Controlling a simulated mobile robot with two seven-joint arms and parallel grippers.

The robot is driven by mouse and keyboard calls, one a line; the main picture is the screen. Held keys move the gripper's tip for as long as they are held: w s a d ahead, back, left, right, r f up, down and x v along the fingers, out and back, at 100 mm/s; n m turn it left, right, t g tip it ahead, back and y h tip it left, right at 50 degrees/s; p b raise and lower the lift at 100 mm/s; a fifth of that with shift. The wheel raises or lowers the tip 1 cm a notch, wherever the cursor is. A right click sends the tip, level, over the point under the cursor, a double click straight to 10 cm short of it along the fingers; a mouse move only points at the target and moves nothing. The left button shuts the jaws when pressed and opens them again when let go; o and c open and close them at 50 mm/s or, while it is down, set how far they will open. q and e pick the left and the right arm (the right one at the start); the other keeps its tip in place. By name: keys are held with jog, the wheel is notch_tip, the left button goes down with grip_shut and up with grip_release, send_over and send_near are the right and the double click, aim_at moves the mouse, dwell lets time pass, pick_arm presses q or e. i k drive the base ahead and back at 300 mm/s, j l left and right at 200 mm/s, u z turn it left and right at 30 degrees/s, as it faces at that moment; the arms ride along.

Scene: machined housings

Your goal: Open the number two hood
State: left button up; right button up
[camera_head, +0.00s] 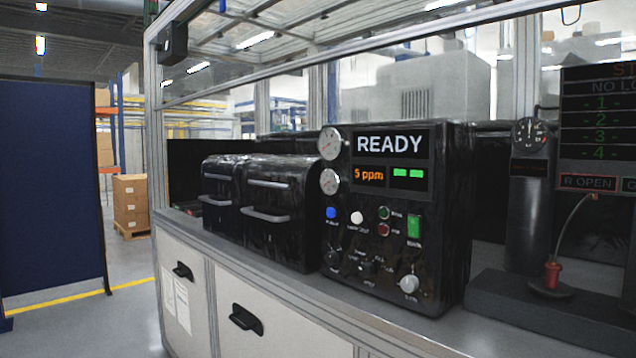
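Two black boxy housings with silver bar handles stand side by side on the bench, left of the control panel. The left housing (221,221) and the right housing (290,235) each show an upper and a lower handle, and both look closed. No readable number shows on either, so I cannot tell which is the number two hood. The black control panel (390,285) reads "READY" and "5 ppm", with gauges, buttons and knobs. Neither of my grippers is in view.
The bench has a metal frame (153,120) and a front with black pulls (245,319). To the right are a dark cylinder with a gauge (528,215), a red-based stalk (552,272) and a status screen (600,120). A blue partition (50,190) stands left; open floor lies between.

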aim_at(281, 209)
jog(key=i+j+z, duration=0.3)
jog(key=i+j, duration=0.3)
jog(key=i+j+z, duration=0.35)
jog(key=i+j, duration=0.25)
jog(key=j, duration=0.15)
